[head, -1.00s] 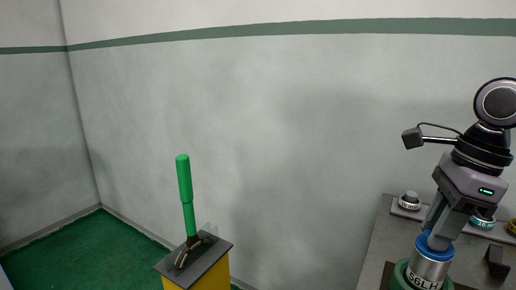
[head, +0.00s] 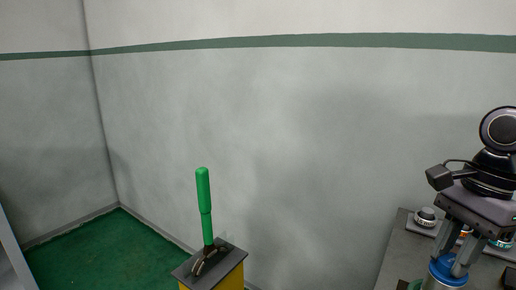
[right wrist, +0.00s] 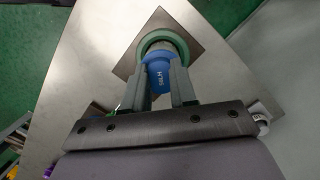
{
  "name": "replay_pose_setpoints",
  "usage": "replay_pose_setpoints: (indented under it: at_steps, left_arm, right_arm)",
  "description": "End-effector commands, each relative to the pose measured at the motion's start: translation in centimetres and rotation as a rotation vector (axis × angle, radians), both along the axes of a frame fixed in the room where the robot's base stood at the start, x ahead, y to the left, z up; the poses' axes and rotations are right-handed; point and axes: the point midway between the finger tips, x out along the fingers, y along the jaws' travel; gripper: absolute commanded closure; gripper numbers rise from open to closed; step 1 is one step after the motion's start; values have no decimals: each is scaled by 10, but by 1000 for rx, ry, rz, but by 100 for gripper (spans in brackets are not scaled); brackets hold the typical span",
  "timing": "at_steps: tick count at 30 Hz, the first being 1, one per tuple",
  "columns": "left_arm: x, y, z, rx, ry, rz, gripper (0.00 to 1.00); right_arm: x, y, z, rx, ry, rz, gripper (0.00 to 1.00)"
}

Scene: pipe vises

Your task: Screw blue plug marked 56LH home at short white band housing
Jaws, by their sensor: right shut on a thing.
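The blue plug (head: 448,272) is at the lower right of the head view, with a silver cylindrical housing (head: 436,285) under it, cut off by the frame's bottom edge. My right gripper (head: 453,267) points down with one finger on each side of the plug and is shut on it. In the right wrist view the plug (right wrist: 158,78) shows dark lettering, hard to read, between the fingers (right wrist: 161,88). A green ring (right wrist: 176,36) surrounds the far end. The plug's depth in the housing and the housing's band cannot be made out. My left gripper is not in view.
A grey bench (head: 402,248) carries a grey-white knob (head: 426,216) and a teal-ringed part (head: 501,243) behind the gripper. A green-handled lever (head: 204,190) stands on a yellow post (head: 226,284) further left. The floor between post and walls is clear.

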Motion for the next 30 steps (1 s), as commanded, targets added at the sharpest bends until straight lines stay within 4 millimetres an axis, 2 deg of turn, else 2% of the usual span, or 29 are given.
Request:
replay_pose_setpoints:
  at_steps: [8,24,30]
  left_arm:
    - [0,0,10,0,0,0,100]
    - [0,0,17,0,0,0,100]
    - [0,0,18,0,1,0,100]
  right_arm:
    - [4,0,-1,4,-17,317,100]
    - [4,0,-1,0,-17,968,100]
    - [4,-1,-1,-1,-18,1092,100]
